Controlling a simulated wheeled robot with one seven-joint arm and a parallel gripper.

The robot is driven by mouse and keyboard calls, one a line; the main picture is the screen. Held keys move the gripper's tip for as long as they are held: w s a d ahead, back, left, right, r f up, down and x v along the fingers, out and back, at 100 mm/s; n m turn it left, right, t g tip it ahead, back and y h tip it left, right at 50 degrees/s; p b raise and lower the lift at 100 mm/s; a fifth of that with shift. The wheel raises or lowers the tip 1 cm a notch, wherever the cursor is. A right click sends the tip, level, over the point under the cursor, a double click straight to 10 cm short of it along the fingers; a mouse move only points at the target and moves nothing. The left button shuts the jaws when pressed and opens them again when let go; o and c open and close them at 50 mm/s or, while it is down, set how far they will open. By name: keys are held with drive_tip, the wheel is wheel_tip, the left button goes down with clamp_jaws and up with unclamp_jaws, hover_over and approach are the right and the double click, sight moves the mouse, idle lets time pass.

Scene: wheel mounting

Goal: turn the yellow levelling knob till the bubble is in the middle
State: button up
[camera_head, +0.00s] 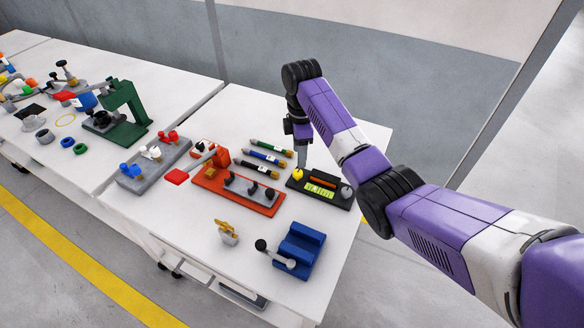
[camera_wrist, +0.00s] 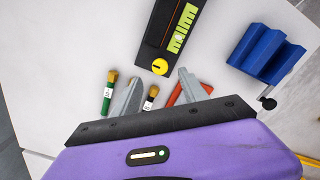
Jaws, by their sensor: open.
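The yellow levelling knob (camera_head: 297,174) sits at the left end of a black base (camera_head: 342,202) on the white table. It also shows in the wrist view (camera_wrist: 160,67), with a dark slot across its top. The green-yellow vial (camera_head: 319,190) lies on the base; in the wrist view the vial (camera_wrist: 184,27) has dark marks and a pale spot near its middle. I cannot tell surely whether that spot is the bubble. My gripper (camera_head: 301,157) points down near the knob. In the wrist view my gripper (camera_wrist: 158,86) has its fingers spread, with the knob just beyond the tips, apparently untouched.
Several brush-like tools (camera_head: 262,157) lie left of the base. An orange fixture (camera_head: 238,193) with black knobs stands farther left. A blue block (camera_head: 299,250) with a lever is in front. The table between the block and the base is clear.

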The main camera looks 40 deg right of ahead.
sight(299, 172)
wheel_tip(299, 172, down, 8)
drive_tip(key=shift+r, duration=0.2)
drive_tip(key=shift+c, duration=0.2)
clamp_jaws()
